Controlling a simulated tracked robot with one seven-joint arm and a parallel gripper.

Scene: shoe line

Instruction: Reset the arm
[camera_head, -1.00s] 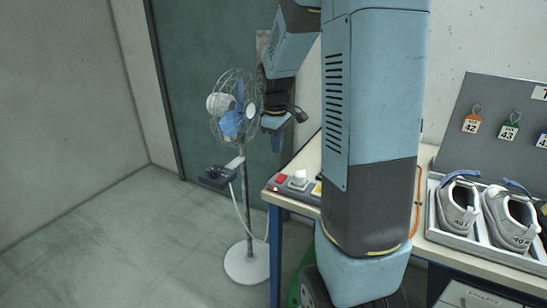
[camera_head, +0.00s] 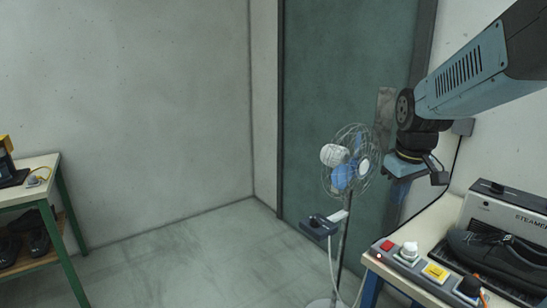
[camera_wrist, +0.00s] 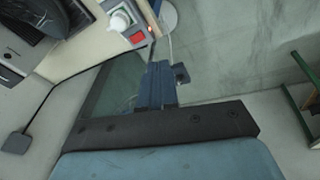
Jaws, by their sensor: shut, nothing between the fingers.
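My gripper (camera_head: 399,192) hangs at the end of my blue and black arm on the right of the head view.
A standing fan (camera_head: 348,168) with a control box (camera_head: 320,226) is left of my gripper. The workbench (camera_head: 408,240) carries a button panel (camera_head: 407,258), a dark shoe (camera_head: 490,255) and a steamer (camera_head: 505,208). A green-legged table (camera_head: 65,245) stands far left. Floor between is clear.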

